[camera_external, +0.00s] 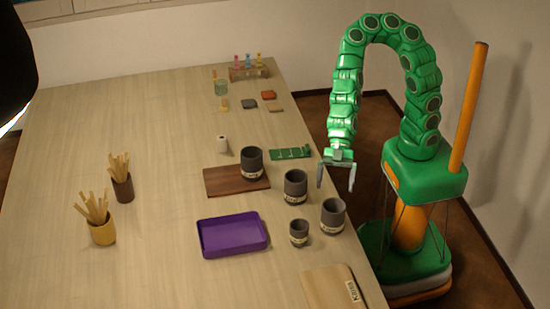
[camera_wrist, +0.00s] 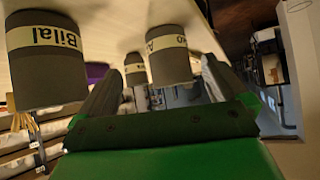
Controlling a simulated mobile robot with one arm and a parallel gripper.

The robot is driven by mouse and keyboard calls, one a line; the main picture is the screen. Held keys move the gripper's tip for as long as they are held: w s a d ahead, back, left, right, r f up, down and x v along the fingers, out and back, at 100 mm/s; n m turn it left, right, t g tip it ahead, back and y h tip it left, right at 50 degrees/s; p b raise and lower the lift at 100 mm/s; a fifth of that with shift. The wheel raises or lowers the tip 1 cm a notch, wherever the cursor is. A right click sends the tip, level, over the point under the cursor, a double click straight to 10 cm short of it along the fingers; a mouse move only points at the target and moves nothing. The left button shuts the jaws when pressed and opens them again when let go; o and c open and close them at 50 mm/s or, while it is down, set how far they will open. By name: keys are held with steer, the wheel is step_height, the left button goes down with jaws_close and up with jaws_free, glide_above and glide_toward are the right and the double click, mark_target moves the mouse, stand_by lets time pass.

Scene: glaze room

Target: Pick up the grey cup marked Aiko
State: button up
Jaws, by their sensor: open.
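Several dark grey cups with pale name bands stand on the table in the external view: one on a brown board (camera_external: 222,183), one nearer the gripper (camera_external: 295,183), one near the table's right edge (camera_external: 333,212), and a smaller one (camera_external: 299,230). Their names are too small to read there. In the wrist view, one large cup reads Bilal (camera_wrist: 45,75). Another cup (camera_wrist: 170,68) shows a partly visible name starting with A, possibly Aiko. A smaller cup (camera_wrist: 135,77) is beside it. My gripper (camera_external: 336,184) is open and empty above the table's right edge, apart from the cups.
A purple tray (camera_external: 232,236) lies left of the cups. A pale labelled board (camera_external: 330,288) lies at the front right. A green board (camera_external: 290,153) lies behind the cups. Two stick-filled pots (camera_external: 102,232) (camera_external: 122,185) stand left. The table's left side is mostly clear.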

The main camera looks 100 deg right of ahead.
mark_target(332, 216)
steer(key=shift+w+a+f+n+t+y, duration=0.15)
steer(key=shift+w+a+y, duration=0.5)
steer(key=shift+a, duration=1.45)
steer(key=shift+w+a+f+n+t+y, duration=0.15)
steer(key=shift+w+a+y, duration=0.5)
steer(key=shift+a, duration=1.45)
steer(key=shift+w+a+f+n+t+y, duration=0.1)
steer(key=shift+w+a+n+y, duration=0.15)
steer(key=shift+w+a, duration=1.3)
steer(key=shift+s+a, duration=0.5)
steer(key=shift+s, duration=0.1)
steer(key=c, duration=1)
steer(key=shift+c, duration=0.2)
